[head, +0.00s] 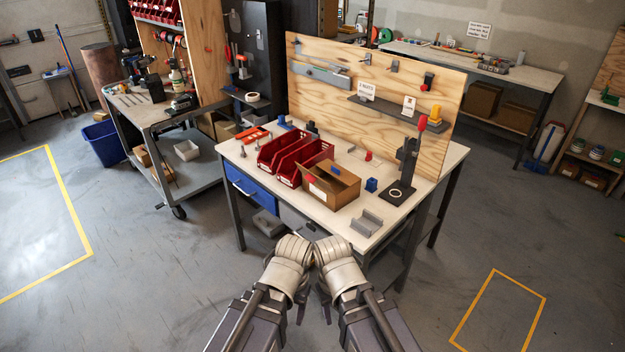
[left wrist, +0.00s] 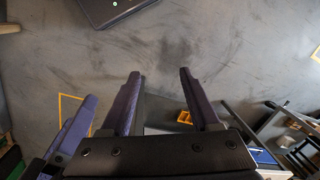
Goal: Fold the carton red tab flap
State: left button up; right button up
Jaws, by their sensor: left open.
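The brown cardboard carton (head: 340,192) stands on the white workbench (head: 240,158), near its front edge, with its top open. A small red patch, apparently the red tab (head: 310,179), shows at the carton's left side; the angle of its flap is hard to tell. My left gripper (head: 301,308) hangs low in front of the bench, apart from the carton. In the left wrist view the left gripper (left wrist: 160,76) is open with nothing between its fingers. My right gripper (head: 325,307) hangs beside it, largely hidden by its own arm, so its jaws cannot be read.
Two red bins (head: 282,152) stand left of the carton. A grey bracket (head: 366,222) lies in front of it on the right. A black stand with a red knob (head: 405,165) rises at the right. A grey cart (head: 190,165) stands left of the bench. The front floor is clear.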

aim_at(310, 176)
jog(key=i+l+u, duration=0.15)
jog(key=i+l, duration=0.15)
jog(key=i, duration=0.15)
jog(key=i+l+u, duration=0.15)
jog(key=i+l, duration=0.2)
jog(key=i, duration=0.1)
